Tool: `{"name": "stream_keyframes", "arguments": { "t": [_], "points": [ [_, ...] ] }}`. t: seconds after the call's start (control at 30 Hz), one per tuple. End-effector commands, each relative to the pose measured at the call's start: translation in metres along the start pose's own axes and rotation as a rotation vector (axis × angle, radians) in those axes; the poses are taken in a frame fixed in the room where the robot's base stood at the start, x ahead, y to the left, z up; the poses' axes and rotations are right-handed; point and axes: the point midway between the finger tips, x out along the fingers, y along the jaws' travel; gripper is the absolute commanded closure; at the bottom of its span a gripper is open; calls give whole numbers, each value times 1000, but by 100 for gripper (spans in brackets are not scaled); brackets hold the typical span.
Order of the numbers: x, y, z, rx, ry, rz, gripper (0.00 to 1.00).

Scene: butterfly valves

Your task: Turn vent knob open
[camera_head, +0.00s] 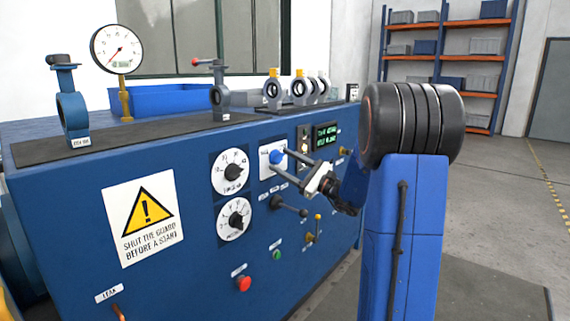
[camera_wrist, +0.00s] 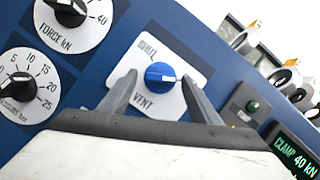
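The blue round vent knob (camera_head: 276,157) sits on a white plate on the front of the blue bench. In the wrist view the knob (camera_wrist: 160,75) has a pale mark at its right side. The plate (camera_wrist: 150,52) has one partly readable word at its upper left and "VENT" below the knob. My gripper (camera_head: 281,161) is in front of the plate. In the wrist view its two fingers (camera_wrist: 160,82) are apart, one on each side of the knob, with visible gaps. Whether the fingertips reach the knob's depth is unclear.
Two dials, force (camera_wrist: 68,10) and pressure (camera_wrist: 22,85), are left of the plate. A green display (camera_head: 325,136) is to the right. Butterfly valves (camera_head: 273,92) and a gauge (camera_head: 117,49) stand on top of the bench.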

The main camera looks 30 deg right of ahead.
Motion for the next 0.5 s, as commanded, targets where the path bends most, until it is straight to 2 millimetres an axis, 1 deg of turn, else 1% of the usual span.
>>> {"name": "stream_keyframes", "arguments": {
  "t": [0.33, 0.43, 0.5],
  "points": [
    [-3, 0, 0, -1, 0, -1, 44],
    [-12, -1, -1, -1, 2, -2, 44],
    [-22, -1, -1, 0, 2, -3, 44]
  ]
}}
